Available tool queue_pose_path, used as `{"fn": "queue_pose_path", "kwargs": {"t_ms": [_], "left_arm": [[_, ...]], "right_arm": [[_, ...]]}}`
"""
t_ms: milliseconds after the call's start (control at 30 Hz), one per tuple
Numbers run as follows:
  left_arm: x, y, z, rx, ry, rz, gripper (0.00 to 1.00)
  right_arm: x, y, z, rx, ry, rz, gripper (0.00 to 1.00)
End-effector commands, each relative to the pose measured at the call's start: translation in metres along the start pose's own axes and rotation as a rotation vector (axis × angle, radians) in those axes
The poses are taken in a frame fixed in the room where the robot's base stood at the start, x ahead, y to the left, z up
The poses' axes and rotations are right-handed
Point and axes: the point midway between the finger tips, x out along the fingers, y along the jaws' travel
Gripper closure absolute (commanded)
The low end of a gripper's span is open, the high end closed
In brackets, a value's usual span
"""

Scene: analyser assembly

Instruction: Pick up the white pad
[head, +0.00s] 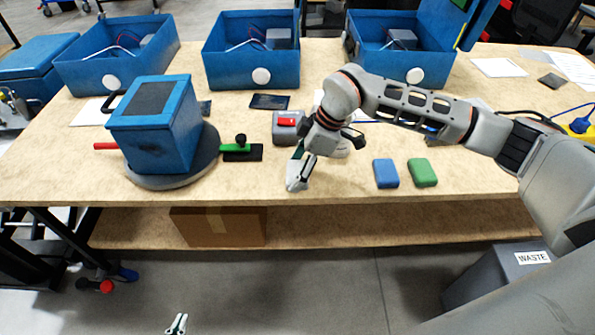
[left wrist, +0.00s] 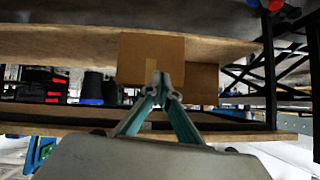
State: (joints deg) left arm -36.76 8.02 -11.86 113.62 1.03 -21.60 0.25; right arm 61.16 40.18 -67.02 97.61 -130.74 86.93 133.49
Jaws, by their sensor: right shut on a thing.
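My right gripper (head: 299,168) is at the front middle of the table, pointing down and to the left. It is shut on the white pad (head: 298,178), a pale block at its fingertips. The fingers partly hide the pad, and I cannot tell whether it touches the tabletop. My left gripper (head: 176,322) is low at the bottom edge of the head view, in front of the table. In the left wrist view its fingertips (left wrist: 161,90) are together with nothing between them.
A blue pad (head: 386,173) and a green pad (head: 422,172) lie to the right. A blue housing (head: 160,125) stands on a round grey base at the left. A grey block with a red part (head: 287,126) is behind the right gripper. Blue bins (head: 250,65) line the back.

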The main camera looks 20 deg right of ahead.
Motion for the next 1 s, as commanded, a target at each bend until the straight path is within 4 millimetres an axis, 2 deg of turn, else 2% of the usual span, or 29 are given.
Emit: {"fn": "queue_pose_path", "kwargs": {"t_ms": [167,367,800,1000], "left_arm": [[0.000,0.000,-0.002,0.000,0.002,0.000,1.00],[-0.002,-0.001,-0.005,-0.003,0.006,0.000,1.00],[-0.005,0.002,-0.008,-0.011,0.004,0.005,1.00],[-0.006,0.003,-0.003,-0.012,-0.005,0.008,1.00]], "right_arm": [[-0.007,0.001,-0.003,-0.001,0.001,0.001,0.54],[-0.034,0.001,-0.014,-0.003,0.002,0.004,0.54],[-0.140,0.001,-0.058,-0.002,0.002,0.004,0.54],[-0.171,0.001,-0.071,-0.001,0.001,0.003,0.54]]}}
